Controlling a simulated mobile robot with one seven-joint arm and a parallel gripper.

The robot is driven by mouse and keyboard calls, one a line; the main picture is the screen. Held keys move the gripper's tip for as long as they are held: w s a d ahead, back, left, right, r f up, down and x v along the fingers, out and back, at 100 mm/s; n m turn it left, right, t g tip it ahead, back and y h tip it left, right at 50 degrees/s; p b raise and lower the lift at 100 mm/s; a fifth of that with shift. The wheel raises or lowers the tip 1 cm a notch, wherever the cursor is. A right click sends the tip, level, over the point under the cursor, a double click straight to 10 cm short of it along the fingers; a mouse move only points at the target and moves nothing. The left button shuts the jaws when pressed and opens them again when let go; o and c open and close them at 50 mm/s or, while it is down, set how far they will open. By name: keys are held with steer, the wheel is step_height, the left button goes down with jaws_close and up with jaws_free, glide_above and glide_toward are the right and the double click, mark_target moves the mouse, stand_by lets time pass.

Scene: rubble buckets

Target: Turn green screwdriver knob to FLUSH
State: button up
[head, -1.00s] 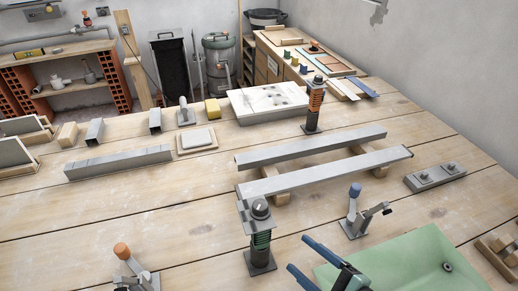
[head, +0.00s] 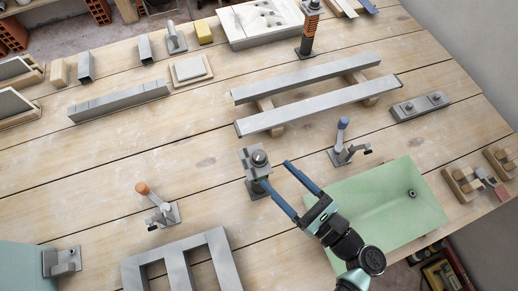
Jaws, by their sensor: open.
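My gripper (head: 277,173), with two blue fingers, is open just right of the green jack. The fingers point toward it, with nothing seen between them. I cannot tell whether a fingertip touches the jack.
An orange screw jack (head: 307,33) stands farther back. Two long grey bars (head: 318,104) lie behind the green jack. A blue-tipped clamp (head: 342,145) and a green tray (head: 385,200) are to the right. An orange-tipped clamp (head: 157,205) and a grey frame (head: 178,262) are front left.

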mark_target(264, 161)
steer(key=p+x, duration=0.1)
steer(key=x, duration=0.6)
steer(key=shift+w+a, duration=0.2)
jaws_close()
